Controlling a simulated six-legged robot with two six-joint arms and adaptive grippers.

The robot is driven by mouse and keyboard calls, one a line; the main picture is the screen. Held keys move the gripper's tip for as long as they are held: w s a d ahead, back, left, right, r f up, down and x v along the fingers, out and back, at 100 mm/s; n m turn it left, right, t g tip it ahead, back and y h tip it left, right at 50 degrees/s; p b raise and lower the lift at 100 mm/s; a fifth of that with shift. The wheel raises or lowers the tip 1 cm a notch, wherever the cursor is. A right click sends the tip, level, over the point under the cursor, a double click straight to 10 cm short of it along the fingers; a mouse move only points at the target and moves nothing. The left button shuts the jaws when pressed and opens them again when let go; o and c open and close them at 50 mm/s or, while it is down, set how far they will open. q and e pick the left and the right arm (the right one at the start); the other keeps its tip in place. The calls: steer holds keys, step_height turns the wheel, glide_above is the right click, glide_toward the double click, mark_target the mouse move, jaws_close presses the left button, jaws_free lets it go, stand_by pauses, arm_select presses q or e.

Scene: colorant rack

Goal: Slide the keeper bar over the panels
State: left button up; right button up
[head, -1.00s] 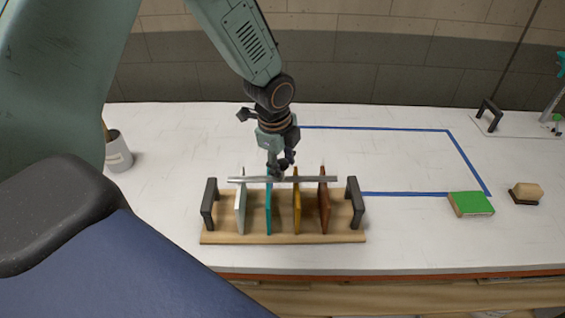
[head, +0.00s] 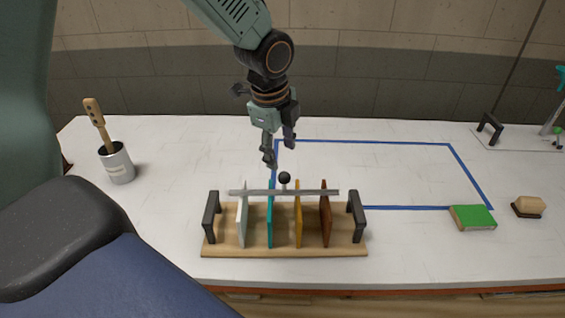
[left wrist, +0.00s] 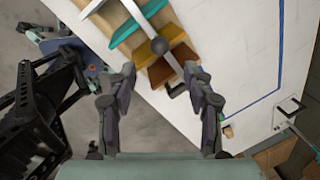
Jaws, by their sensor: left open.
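The grey keeper bar (head: 255,192) with a black ball knob (head: 284,178) lies across the tops of the panels. The panels stand upright in a wooden rack (head: 285,251): white (head: 242,222), teal (head: 270,222), yellow (head: 298,222) and brown (head: 325,220). My left gripper (head: 277,157) is open, empty and just above the knob. In the left wrist view the open fingers (left wrist: 161,85) frame the knob (left wrist: 160,46) and bar (left wrist: 172,62), apart from them. My right gripper is not in view.
Black handles (head: 211,217) (head: 357,214) stand at both rack ends. A cup (head: 117,165) with a wooden-handled brush is at left. A green block (head: 472,218) and a tan-topped brush (head: 528,206) are at right. A blue-taped area (head: 400,208) behind is clear.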

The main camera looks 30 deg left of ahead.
arm_select(q)
steer(key=shift+s+a+r, duration=0.1)
steer(key=shift+r, duration=0.95)
